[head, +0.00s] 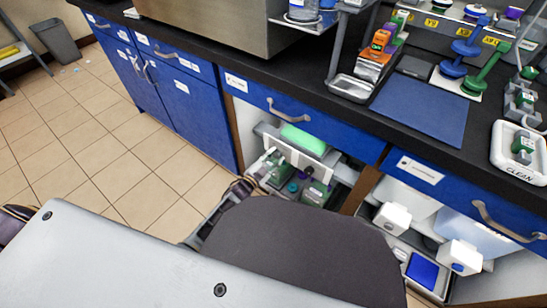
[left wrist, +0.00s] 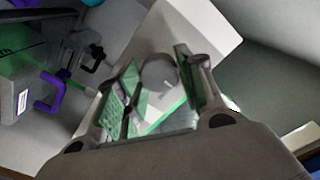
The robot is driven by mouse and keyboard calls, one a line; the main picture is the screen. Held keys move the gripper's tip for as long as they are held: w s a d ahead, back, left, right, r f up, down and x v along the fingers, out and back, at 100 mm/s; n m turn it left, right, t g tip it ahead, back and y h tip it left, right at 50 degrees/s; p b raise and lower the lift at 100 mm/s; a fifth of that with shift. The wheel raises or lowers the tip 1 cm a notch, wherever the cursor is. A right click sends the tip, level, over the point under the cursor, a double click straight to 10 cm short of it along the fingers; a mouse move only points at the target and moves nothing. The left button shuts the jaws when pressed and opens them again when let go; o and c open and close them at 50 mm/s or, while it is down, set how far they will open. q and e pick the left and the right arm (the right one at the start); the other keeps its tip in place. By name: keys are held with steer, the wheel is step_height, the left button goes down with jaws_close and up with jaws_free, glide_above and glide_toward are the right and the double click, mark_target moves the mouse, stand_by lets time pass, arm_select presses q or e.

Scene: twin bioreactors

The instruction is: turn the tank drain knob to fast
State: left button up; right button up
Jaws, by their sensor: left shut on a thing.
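A round grey knob (left wrist: 158,69) shows in the left wrist view, in front of a pale box-like body (left wrist: 205,30) with a green strip low down. My left gripper (left wrist: 160,84) has its two green-padded fingers on either side of the knob and is shut on it. A small pale mark shows low on the knob, but I cannot read its setting. In the head view, a white unit with a green top (head: 303,139) stands in the open cabinet bay under the counter. The knob is not clear there. My right gripper is not in view.
In the left wrist view, a purple clip (left wrist: 50,98) and dark fittings sit left of the fingers. In the head view, the blue drawer front (head: 300,118) overhangs the bay. White containers (head: 393,217) stand in the right bay. Tiled floor (head: 120,150) is free at left.

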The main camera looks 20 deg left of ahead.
arm_select(q)
steer(key=m, duration=0.2)
steer(key=shift+m, duration=2.3)
steer(key=shift+m+b, duration=0.4)
steer(key=shift+m, duration=0.7)
steer(key=o, duration=0.6)
steer(key=shift+f, duration=0.1)
steer(key=o, duration=0.4)
